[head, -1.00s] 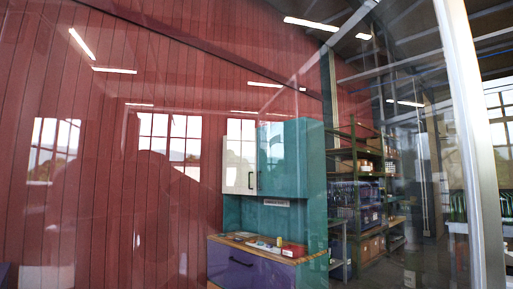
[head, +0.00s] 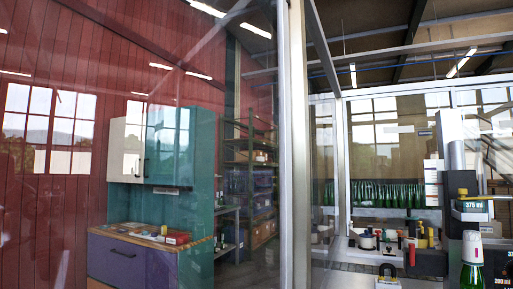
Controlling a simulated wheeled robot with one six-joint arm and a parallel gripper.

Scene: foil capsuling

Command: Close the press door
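A large clear glass panel (head: 90,110) with a silver upright edge frame (head: 297,150) fills the left and middle of the head view, close to me. It looks like the press door, but I cannot tell for sure; its hinges and handle are not seen. To the right of its edge, the view opens onto a machine (head: 461,195) with a grey column and a "375 ml" label, which appears to be the press. A green bottle (head: 471,275) with a pale top stands below it, cut off by the lower edge. My gripper is not in view.
A teal cupboard with a purple drawer unit (head: 130,258) and a shelving rack (head: 250,175) show through the glass. Several green bottles (head: 385,194) stand in rows at the back right. A bench (head: 345,252) with small items lies before them.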

